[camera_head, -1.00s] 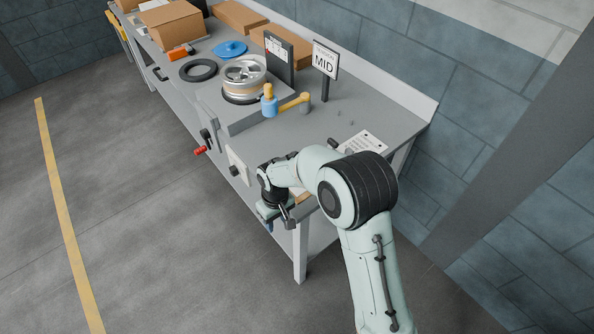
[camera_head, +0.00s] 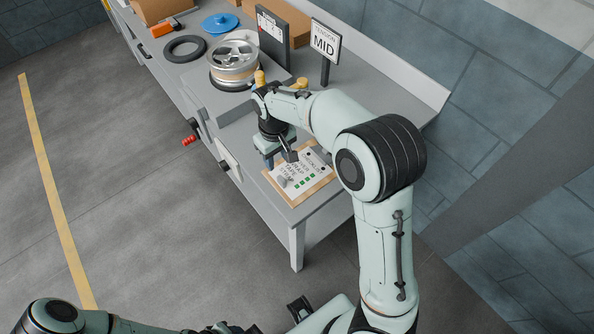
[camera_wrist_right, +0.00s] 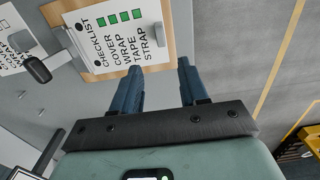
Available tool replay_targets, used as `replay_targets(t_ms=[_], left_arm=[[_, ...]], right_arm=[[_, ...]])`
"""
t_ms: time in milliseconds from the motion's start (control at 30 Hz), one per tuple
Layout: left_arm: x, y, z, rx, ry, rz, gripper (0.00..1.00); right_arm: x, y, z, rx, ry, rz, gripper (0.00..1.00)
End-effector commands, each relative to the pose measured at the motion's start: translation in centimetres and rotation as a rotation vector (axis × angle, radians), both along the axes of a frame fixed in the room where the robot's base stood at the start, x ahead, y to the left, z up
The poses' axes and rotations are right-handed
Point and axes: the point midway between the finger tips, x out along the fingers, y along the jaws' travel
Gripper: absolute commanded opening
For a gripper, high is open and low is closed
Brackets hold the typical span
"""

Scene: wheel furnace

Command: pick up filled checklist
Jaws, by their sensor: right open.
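The filled checklist (camera_head: 299,184) is a white sheet on a brown clipboard at the near end of the bench. In the right wrist view the checklist (camera_wrist_right: 122,38) shows a column of green boxes beside the lines COVER, WRAP, TAPE and STRAP. My right gripper (camera_head: 279,160) is over the clipboard's left edge in the head view. In the wrist view the right gripper (camera_wrist_right: 158,84) is open and empty, its dark blue fingers apart, with the clipboard's edge beyond them. My left arm (camera_head: 60,314) lies along the bottom edge of the head view; its fingers cannot be made out.
Another sheet with unfilled boxes (camera_wrist_right: 14,42) lies beside the clipboard. Behind the arm stand the MID sign (camera_head: 325,42), a silver wheel (camera_head: 233,62), a black ring (camera_head: 185,48) and a blue disc (camera_head: 220,22). A red handle (camera_head: 189,141) sticks out from the bench front.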

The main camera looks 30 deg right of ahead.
Motion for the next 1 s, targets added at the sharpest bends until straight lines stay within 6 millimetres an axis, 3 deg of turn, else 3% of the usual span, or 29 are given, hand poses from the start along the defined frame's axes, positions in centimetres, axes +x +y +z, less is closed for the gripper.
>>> replay_targets(t_ms=[100, 367, 667, 967, 1000], left_arm=[[-0.2, 0.0, -0.4, 0.0, 0.003, 0.0, 0.43], [-0.3, 0.0, -0.6, 0.0, 0.003, 0.0, 0.43], [-0.5, 0.0, -1.0, 0.0, 0.005, -0.001, 0.43], [-0.5, 0.0, -1.0, 0.0, 0.005, -0.001, 0.43], [-0.5, 0.0, -1.0, 0.0, 0.005, -0.001, 0.43]], right_arm=[[-0.1, -0.1, -2.4, -0.002, 0.003, -0.001, 0.44], [-0.2, 0.0, -4.3, -0.001, 0.001, -0.001, 0.44], [-0.9, 0.3, -8.4, -0.002, 0.003, -0.002, 0.44], [-0.9, 0.4, -9.0, 0.0, -0.002, -0.001, 0.44], [-0.9, 0.4, -9.0, 0.0, -0.002, -0.001, 0.37]])
